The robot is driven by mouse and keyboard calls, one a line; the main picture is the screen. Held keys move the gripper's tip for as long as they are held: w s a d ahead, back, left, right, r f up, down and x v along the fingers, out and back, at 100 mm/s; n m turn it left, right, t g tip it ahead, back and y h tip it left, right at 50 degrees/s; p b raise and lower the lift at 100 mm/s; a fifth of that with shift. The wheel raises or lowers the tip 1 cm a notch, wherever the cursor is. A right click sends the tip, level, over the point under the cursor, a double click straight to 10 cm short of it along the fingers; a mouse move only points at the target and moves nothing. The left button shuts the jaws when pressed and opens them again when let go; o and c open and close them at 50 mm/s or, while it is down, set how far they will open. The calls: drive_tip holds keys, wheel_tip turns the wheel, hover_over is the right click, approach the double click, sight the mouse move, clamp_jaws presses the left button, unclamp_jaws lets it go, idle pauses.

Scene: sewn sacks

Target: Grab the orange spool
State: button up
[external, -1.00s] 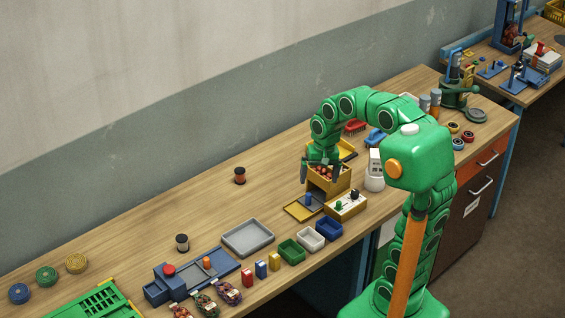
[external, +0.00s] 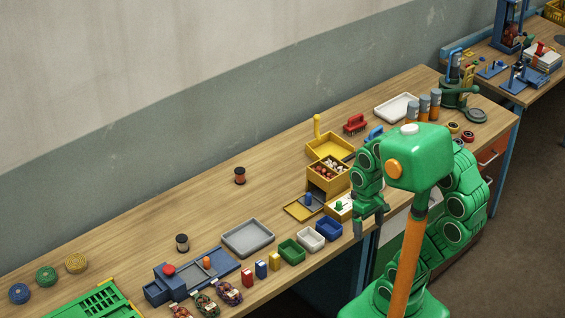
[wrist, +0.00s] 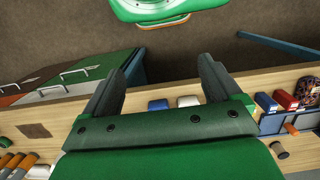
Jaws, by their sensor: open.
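A small spool with dark ends and orange-brown winding (external: 240,176) stands upright on the bench towards the wall, left of the yellow boxes. A second spool, dark with a grey winding (external: 182,243), stands nearer the front left. My gripper (external: 368,231) is open and empty, pointing down at the bench's front edge, far to the right of the orange-brown spool. In the wrist view my gripper (wrist: 160,78) shows its two fingers wide apart with nothing between them. One small dark spool (wrist: 279,151) shows there at the right; I cannot tell its colour surely.
Yellow boxes (external: 318,187), one holding small round things, stand left of my gripper. A grey tray (external: 248,251), small coloured bins (external: 291,250) and a blue fixture (external: 220,276) line the front. The bench around the orange-brown spool is clear.

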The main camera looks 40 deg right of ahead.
drive_tip(key=shift+c, duration=1.2)
drive_tip(key=shift+w, duration=0.1)
